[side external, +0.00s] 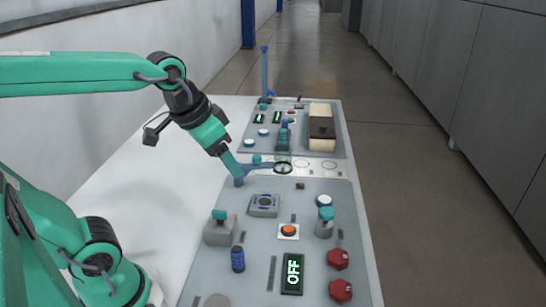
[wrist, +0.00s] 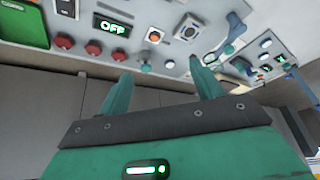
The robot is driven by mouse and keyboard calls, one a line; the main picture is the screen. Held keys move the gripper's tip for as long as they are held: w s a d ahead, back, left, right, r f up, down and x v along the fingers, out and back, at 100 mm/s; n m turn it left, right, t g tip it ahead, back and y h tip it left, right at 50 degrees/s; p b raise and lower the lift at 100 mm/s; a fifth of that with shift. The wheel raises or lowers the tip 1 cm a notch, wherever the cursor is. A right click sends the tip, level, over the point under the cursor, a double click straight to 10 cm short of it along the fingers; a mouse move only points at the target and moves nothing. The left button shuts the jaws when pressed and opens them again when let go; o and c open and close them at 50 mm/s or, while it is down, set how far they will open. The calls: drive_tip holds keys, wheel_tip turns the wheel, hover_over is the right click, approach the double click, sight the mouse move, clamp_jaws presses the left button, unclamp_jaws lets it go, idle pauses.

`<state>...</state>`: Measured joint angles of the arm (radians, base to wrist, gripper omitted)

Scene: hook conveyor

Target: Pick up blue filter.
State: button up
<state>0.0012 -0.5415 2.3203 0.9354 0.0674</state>
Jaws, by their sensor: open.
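A small dark blue cylinder (side external: 238,258), which looks like the blue filter, stands upright on the near grey panel (side external: 215,275) in the side external view, left of the OFF display. I cannot make it out in the wrist view. My gripper (side external: 240,179) is over the far left part of that panel, well beyond the cylinder and apart from it. In the wrist view my gripper (wrist: 160,68) shows two teal fingers spread apart with nothing between them.
A grey lever box (side external: 220,230), an OFF display (side external: 292,273), an orange button (side external: 289,231) and red knobs (side external: 338,259) surround the cylinder. A ringed piece (side external: 283,168) lies by my fingers. A tall blue post (side external: 265,72) rises at the back. The white table (side external: 135,190) is clear.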

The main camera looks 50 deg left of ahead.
drive_tip(key=w+m+g, duration=0.1)
drive_tip(key=w, duration=1)
drive_tip(key=m+g, duration=0.4)
hover_over(325, 199)
wheel_tip(325, 199, down, 18)
drive_tip(key=r, duration=0.1)
drive_tip(key=shift+w+f, duration=0.1)
drive_tip(key=shift+f, duration=0.5)
drive_tip(key=shift+f, duration=0.1)
drive_tip(key=shift+f, duration=1.2)
drive_tip(key=shift+f, duration=0.1)
